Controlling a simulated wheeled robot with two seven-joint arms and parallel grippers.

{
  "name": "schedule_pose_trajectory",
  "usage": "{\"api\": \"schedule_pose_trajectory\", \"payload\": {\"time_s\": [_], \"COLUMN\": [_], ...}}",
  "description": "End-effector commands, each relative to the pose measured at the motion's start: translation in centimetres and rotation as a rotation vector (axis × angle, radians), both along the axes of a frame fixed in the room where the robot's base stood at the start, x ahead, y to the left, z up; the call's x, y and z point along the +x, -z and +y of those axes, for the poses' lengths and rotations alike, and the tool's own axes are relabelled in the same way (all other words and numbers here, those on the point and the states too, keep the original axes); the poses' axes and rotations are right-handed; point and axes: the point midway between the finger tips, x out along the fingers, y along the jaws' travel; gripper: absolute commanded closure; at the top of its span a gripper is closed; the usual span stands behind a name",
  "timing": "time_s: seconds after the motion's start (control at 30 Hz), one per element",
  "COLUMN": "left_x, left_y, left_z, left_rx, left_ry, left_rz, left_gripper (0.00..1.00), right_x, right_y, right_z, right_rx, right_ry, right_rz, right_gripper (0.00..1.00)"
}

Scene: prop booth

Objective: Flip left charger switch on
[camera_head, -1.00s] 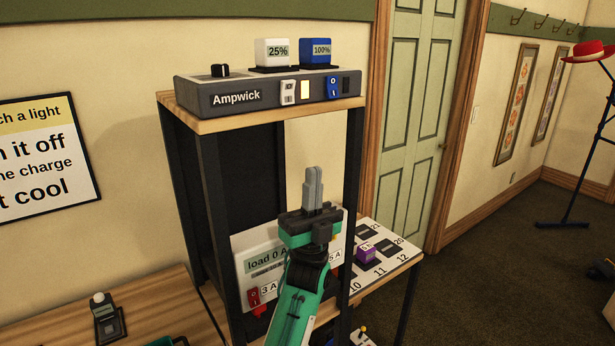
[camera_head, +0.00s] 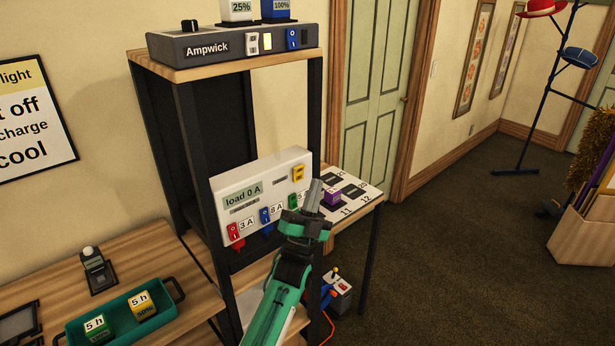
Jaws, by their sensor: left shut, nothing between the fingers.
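The grey Ampwick charger (camera_head: 220,47) stands on the wooden top shelf of a dark-framed rack. On its front are a white switch (camera_head: 252,44) at left, with a lit pale panel beside it, and a blue switch (camera_head: 292,39) at right. A white 25% block (camera_head: 237,10) and a blue 100% block (camera_head: 276,9) sit on top, both cut off by the picture's upper edge. My left gripper (camera_head: 313,190) is shut and empty, well below and right of the charger, in front of the load panel's right end. My right gripper is out of view.
The white load panel (camera_head: 262,182) carries red, blue and green switches; my left gripper partly covers its right end. A purple block (camera_head: 332,197) sits on a numbered board behind the gripper. A teal tray (camera_head: 75,333) holds two blocks. Open floor lies to the right.

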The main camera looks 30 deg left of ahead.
Motion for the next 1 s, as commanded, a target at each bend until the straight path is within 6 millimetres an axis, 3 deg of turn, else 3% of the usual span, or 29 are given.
{"api": "schedule_pose_trajectory", "payload": {"time_s": [0.27,0.83,0.93,1.0], "left_x": [0.9,1.0,1.5,2.1], "left_y": [2.5,2.9,4.8,7.8], "left_z": [-0.3,-0.3,-0.5,-0.7], "left_rx": [-0.016,-0.018,-0.029,-0.046], "left_ry": [0.025,0.028,0.043,0.065], "left_rz": [0.071,0.080,0.127,0.203], "left_gripper": [1.00,1.00,1.00,1.00], "right_x": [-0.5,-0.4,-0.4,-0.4], "right_y": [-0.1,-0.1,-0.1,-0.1], "right_z": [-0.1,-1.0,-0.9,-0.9], "right_rx": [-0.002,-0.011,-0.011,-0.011], "right_ry": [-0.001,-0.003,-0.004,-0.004], "right_rz": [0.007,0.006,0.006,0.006], "right_gripper": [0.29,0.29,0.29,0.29]}}
